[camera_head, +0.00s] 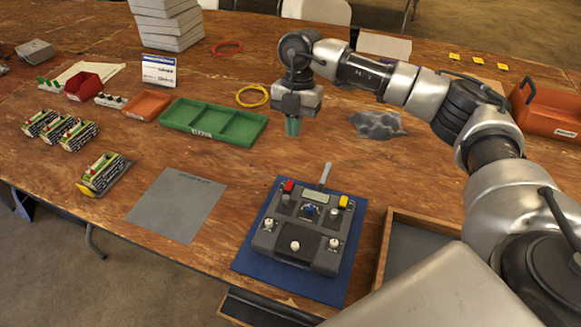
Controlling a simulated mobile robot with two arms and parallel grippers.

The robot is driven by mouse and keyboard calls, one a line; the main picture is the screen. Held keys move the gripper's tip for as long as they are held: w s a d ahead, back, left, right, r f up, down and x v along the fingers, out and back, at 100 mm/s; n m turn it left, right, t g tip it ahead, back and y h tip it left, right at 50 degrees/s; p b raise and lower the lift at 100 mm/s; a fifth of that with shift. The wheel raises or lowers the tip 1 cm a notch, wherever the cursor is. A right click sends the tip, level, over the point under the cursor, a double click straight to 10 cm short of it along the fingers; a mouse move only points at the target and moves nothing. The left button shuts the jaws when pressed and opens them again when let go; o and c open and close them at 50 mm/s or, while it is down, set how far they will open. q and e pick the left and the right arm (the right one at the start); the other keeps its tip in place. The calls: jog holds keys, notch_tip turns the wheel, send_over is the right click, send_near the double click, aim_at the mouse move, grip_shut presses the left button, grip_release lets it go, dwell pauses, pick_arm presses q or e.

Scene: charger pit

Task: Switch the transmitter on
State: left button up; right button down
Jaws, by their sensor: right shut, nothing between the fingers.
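The transmitter (297,228) is a dark grey box with a short antenna. It lies on a blue mat (338,277) near the front edge of the wooden table. It has a red switch or button at its top left, a yellow one at its top right, a small display, a blue part in the middle and several light knobs. Whether it is on cannot be told. My right gripper (292,127) points down above the table, behind the transmitter and apart from it. Its fingers are shut with nothing between them. My left gripper is not in view.
A green divided tray (213,125) lies left of my right gripper, with a yellow cable coil (252,96) behind it. A grey mat (177,204) lies left of the transmitter. A wooden-rimmed tray (388,238) is close on its right. A crumpled grey cloth (377,124) lies behind.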

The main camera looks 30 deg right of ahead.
send_over(290, 183)
jog(key=w+d+x, duration=0.1)
jog(key=x, duration=0.5)
notch_tip(290, 183, down, 7)
jog(key=shift+w+d+f+p, duration=0.1)
jog(key=shift+d+f+p, duration=0.1)
jog(key=shift+p, duration=0.5)
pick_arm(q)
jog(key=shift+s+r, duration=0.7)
pick_arm(e)
jog(key=shift+f, duration=0.35)
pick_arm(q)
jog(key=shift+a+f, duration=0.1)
pick_arm(e)
jog(key=shift+f, duration=0.1)
jog(key=shift+w+f+b, duration=0.1)
jog(key=shift+f+b, duration=0.2)
jog(key=shift+r+y, duration=0.15)
jog(key=shift+y, duration=0.15)
